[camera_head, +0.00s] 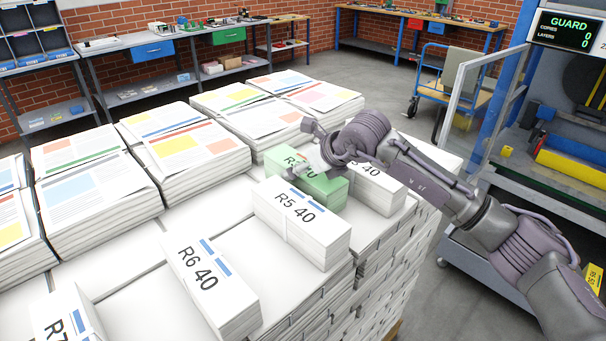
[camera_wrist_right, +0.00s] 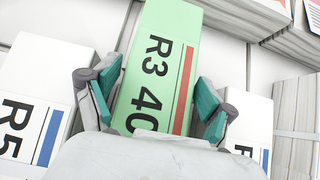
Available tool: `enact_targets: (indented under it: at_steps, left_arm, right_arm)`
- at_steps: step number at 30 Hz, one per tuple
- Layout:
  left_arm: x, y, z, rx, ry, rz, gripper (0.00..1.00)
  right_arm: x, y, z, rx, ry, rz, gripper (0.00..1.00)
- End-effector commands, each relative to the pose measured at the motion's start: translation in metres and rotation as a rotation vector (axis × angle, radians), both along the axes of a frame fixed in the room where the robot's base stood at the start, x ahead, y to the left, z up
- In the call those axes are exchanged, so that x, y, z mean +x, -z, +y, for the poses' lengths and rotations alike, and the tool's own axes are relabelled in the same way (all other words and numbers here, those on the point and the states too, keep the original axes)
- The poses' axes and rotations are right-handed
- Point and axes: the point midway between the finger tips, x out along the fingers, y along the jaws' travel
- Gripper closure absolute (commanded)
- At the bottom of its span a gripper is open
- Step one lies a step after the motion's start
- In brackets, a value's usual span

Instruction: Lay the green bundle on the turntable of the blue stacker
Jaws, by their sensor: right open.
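The green bundle (camera_head: 325,192), labelled R3 40, lies among white bundles on the paper stack. In the right wrist view the green bundle (camera_wrist_right: 170,45) runs up between my fingers. My right gripper (camera_head: 308,152) is over it; in the wrist view my right gripper (camera_wrist_right: 155,95) is open, one finger on each side of the bundle. I cannot tell whether the fingers touch it. The blue stacker (camera_head: 507,85) stands at the right with a GUARD display (camera_head: 567,32). I cannot make out its turntable clearly. My left gripper is not in view.
The white R5 bundle (camera_head: 300,220) and another white bundle (camera_head: 375,188) lie close on either side of the green one. The R6 bundle (camera_head: 212,285) is nearer me. Newspaper piles (camera_head: 195,150) stand behind. Grey floor (camera_head: 437,265) separates the stack from the stacker.

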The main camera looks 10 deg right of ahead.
Motion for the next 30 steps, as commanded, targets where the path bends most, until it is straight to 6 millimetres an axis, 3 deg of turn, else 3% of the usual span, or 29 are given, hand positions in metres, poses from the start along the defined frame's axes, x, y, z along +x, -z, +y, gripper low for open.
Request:
enact_targets:
  at_steps: [5, 19, 30]
  left_arm:
    - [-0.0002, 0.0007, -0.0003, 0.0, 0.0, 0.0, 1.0]
    - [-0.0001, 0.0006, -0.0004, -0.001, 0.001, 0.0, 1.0]
    - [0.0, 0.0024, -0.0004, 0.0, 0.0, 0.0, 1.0]
  right_arm:
    - [0.0, 0.0004, 0.0, 0.001, 0.0, -0.001, 0.18]
    - [0.0, -0.0002, -0.0001, 0.001, 0.0, -0.001, 0.97]
    - [0.0011, -0.0073, 0.0005, 0.005, 0.0, -0.011, 0.99]
